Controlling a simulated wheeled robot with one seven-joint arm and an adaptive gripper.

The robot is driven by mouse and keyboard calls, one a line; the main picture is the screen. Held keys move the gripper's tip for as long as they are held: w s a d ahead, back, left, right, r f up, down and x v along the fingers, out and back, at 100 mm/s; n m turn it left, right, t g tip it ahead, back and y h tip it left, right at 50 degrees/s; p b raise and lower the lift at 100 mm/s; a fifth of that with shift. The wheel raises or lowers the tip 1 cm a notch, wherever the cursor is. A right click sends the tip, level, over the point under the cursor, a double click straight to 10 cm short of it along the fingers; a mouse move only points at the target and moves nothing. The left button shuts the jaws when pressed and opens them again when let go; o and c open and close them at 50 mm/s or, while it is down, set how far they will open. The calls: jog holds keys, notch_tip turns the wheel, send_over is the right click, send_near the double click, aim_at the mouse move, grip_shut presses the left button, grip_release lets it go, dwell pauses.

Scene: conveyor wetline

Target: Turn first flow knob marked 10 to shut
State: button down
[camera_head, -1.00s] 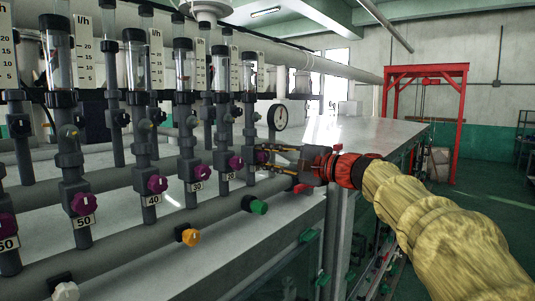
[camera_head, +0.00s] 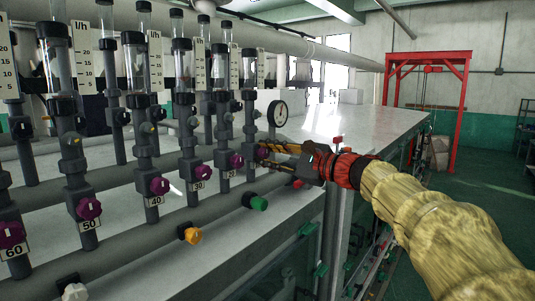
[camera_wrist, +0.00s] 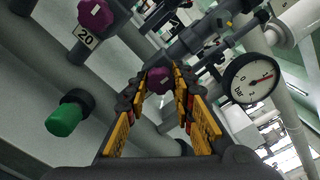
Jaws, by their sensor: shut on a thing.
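The knob's turn angle cannot be read.
More purple knobs, marked 30, 40 (camera_head: 158,186), 50 (camera_head: 88,208) and 60, run left below the flow tubes. Green (camera_head: 258,203) and orange (camera_head: 190,236) valve handles stick out in front. A dial gauge (camera_wrist: 250,78) is close right of my gripper.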

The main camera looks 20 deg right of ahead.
jog(key=shift+f, duration=0.15)
jog(key=c, duration=1.5)
grip_release()
jog(key=shift+s+d, duration=0.1)
jog(key=v, duration=1.1)
jog(key=shift+s+d, duration=0.2)
jog(key=shift+s, duration=0.1)
